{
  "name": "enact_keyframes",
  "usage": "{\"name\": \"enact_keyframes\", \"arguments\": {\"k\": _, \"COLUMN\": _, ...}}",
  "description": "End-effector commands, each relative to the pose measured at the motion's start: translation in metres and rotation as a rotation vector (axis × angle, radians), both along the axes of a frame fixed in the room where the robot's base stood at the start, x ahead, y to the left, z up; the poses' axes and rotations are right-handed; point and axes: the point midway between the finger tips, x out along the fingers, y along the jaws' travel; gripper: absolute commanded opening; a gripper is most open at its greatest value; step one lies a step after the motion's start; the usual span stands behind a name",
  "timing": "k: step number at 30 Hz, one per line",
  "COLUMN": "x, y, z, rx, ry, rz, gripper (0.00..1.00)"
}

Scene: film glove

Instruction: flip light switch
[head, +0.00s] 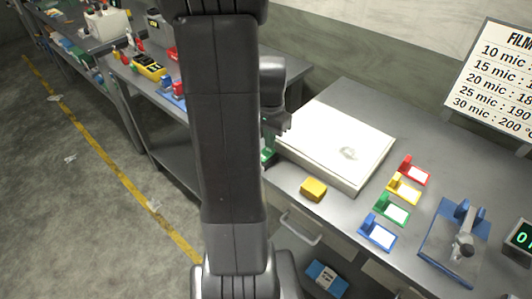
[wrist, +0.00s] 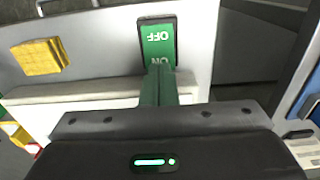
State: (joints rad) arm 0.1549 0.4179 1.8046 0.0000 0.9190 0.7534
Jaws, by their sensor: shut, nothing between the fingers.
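The light switch (wrist: 155,37) is a green rocker in a dark frame, marked OFF and ON, with its letters upside down in the wrist view. My gripper (wrist: 159,72) is shut and empty. Its narrow green fingers lie at the ON end of the switch and overlap it in the picture; I cannot tell whether they touch it. In the head view a small green part (head: 268,156) shows beside my arm, at the left corner of the white heated plate; my arm hides much of that spot.
A yellow block (head: 313,189) lies on the bench near the white plate (head: 340,140); it also shows in the wrist view (wrist: 38,57). Red, yellow, green and blue stands, a blue fixture (head: 455,240) and a digital display (head: 520,240) stand to the right.

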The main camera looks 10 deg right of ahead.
Motion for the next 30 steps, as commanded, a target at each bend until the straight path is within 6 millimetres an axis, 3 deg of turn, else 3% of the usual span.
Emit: {"name": "enact_keyframes", "arguments": {"k": 30, "x": 0.000, "y": 0.000, "z": -0.016, "rx": 0.000, "ry": 0.000, "rz": 0.000, "gripper": 0.00}}
